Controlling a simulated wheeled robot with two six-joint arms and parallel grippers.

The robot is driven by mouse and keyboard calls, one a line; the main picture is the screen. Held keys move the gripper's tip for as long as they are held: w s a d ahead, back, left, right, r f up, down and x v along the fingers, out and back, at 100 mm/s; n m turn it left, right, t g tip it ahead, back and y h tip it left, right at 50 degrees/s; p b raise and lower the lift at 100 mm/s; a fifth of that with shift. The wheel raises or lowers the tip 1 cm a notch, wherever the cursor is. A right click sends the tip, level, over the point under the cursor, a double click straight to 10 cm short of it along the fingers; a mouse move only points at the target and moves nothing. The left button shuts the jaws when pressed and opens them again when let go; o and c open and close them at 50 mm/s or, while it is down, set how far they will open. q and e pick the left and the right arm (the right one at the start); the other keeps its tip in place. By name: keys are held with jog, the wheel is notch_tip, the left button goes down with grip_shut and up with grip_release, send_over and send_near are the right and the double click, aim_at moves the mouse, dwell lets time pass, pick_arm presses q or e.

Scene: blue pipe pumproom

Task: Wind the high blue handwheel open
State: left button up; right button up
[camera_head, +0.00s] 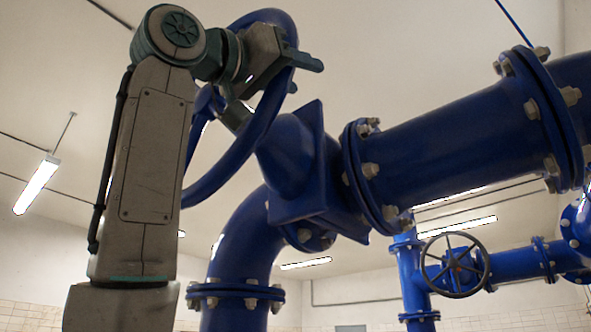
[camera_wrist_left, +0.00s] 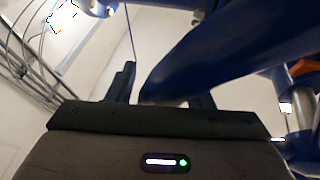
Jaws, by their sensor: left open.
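The high blue handwheel (camera_head: 248,143) stands tilted at the upper left of the head view, in front of a blue valve body (camera_head: 290,155). My left gripper (camera_head: 304,74) is at the upper right part of its rim, with its fingers open. In the left wrist view a thick blue rim section (camera_wrist_left: 182,78) runs between the two dark fingers of my left gripper (camera_wrist_left: 163,88). The fingers stand on either side of the rim; whether either touches it I cannot tell. My left arm hides part of the wheel's left side. My right gripper is out of view.
A thick flanged blue pipe (camera_head: 455,130) runs right from the valve. A blue elbow pipe (camera_head: 240,250) drops below it. A smaller dark handwheel (camera_head: 455,264) sits on a lower pipe at the right. Ceiling lamps (camera_head: 36,185) hang behind.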

aim_at(294, 37)
pick_arm(q)
jog(key=shift+s+a, duration=0.15)
jog(key=shift+a, duration=0.05)
jog(key=shift+d, duration=0.1)
jog(key=c, duration=0.9)
grip_shut()
notch_tip(294, 37, up, 9)
jog(key=n+t+y, duration=0.1)
jog(key=n, duration=0.2)
jog(key=n+t+y, duration=0.1)
jog(key=n+t, duration=0.1)
jog(key=n, duration=0.2)
jog(key=shift+d+n+t+y, duration=0.1)
jog(key=shift+n+t+y, duration=0.2)
jog(key=shift+y, duration=0.1)
jog(key=shift+w+a+r+n+t+y, duration=0.1)
jog(key=shift+a+r+n+t+y, duration=0.15)
jog(key=shift+r+n, duration=0.5)
jog(key=shift+w+a+r+n+t+y, duration=0.1)
jog(key=shift+r+n+t+y, duration=0.2)
jog(key=shift+r+n, duration=0.4)
jog(key=shift+w+a+r+n+y, duration=0.1)
jog(key=shift+r+n+y, duration=0.15)
jog(key=shift+r, duration=0.05)
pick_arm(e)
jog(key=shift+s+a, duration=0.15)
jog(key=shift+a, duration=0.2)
